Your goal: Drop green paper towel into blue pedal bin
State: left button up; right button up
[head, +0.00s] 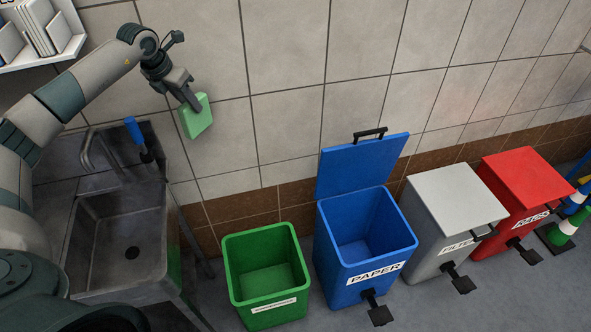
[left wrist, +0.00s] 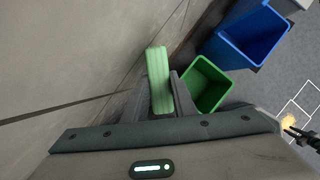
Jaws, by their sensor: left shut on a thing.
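The green paper towel (head: 196,117) is a flat light-green block held in the air in front of the tiled wall, above and left of the bins. My left gripper (head: 191,104) is shut on it; in the left wrist view the towel (left wrist: 158,82) stands between the two fingers (left wrist: 160,98). The blue pedal bin (head: 358,233), labelled PAPER, stands on the floor to the right with its lid (head: 362,166) raised; its visible interior looks empty. The blue bin also shows in the left wrist view (left wrist: 248,36), beyond the green bin.
An open green bin (head: 265,275) stands left of the blue bin. A closed grey bin (head: 455,210) and a closed red bin (head: 522,190) stand to its right. A metal sink (head: 118,240) with a blue-handled brush (head: 135,132) is at left, and a shelf (head: 40,38) is at upper left.

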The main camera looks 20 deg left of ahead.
pick_arm(q)
jog(key=s+d+m+g+h+b, duration=0.1)
jog(key=s+d+m+g+h, duration=0.1)
jog(key=d+m, duration=0.75)
jog(key=s+d+m+g+h, duration=0.15)
jog(key=d+m, duration=0.45)
jog(key=d, duration=0.7)
jog(key=s+d+r+m+g+y+b, duration=0.1)
jog(key=s+d+m+g+y, duration=0.1)
jog(key=s+d+m, duration=0.4)
jog(key=s+d+r+m+g+y, duration=0.2)
jog(key=s+d+m, duration=0.4)
jog(key=m, duration=0.7)
jog(key=shift+s+d+g+b, duration=0.2)
jog(key=shift+d+g+b, duration=0.3)
jog(key=shift+g, duration=0.35)
jog(key=shift+d+r, duration=0.1)
jog(key=shift+d, duration=0.05)
